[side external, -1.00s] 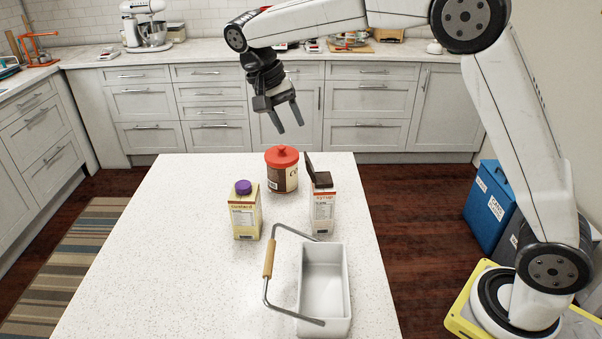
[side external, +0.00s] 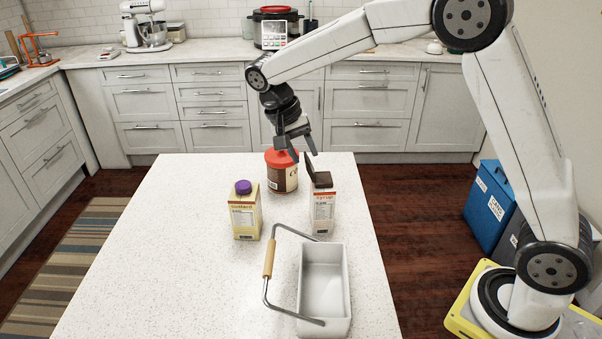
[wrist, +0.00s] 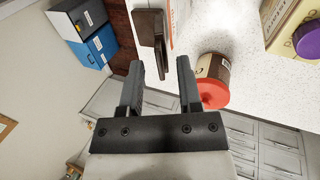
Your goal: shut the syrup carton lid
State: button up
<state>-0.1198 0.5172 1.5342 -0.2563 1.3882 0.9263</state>
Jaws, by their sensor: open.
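The syrup carton (side external: 323,214) stands upright on the white table, to the right of the custard carton. Its dark brown lid (side external: 318,173) is open, with a flap standing up at the back left of the top. In the wrist view the lid (wrist: 149,28) shows at the top, beyond the fingertips. My gripper (side external: 304,156) is open and empty, above and behind the syrup carton, close to the lid and in front of the red-lidded canister in the picture.
The red-lidded brown canister (side external: 283,178) stands just left of my gripper. The custard carton (side external: 244,215) with a purple cap stands further left. A white basket (side external: 340,292) with its handle tilted left is in front. The table's left side is clear.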

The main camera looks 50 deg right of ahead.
jog(key=shift+f, duration=0.15)
grip_shut()
jog(key=shift+s+d, duration=0.1)
